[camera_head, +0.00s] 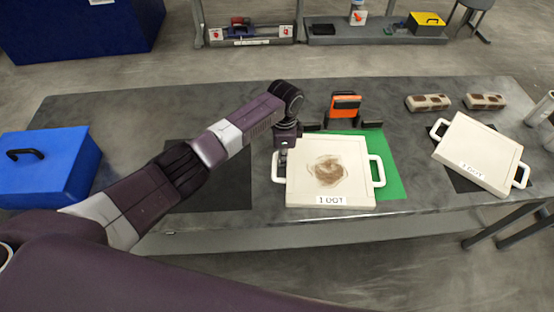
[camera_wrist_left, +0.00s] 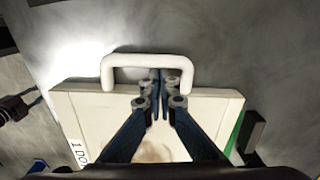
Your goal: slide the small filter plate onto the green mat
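A cream square filter plate (camera_head: 325,172) with a brown stain and a "1 DOT" label lies flat near the table's front edge. It covers much of the green mat (camera_head: 391,172), which shows behind it and to its right. The plate has white handles on its left and right sides. My left gripper (camera_head: 282,160) is at the left handle. In the left wrist view the gripper's fingertips (camera_wrist_left: 160,78) are close together inside the loop of the white handle (camera_wrist_left: 147,60); nothing shows clamped between them. My right gripper is out of view.
A second labelled plate (camera_head: 480,151) lies on a dark mat at the right. A bare dark mat (camera_head: 225,185) is left of the first plate. An orange device (camera_head: 345,106) stands behind it. A blue box (camera_head: 45,170) is at far left, two brown-patched blocks (camera_head: 428,102) behind right.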

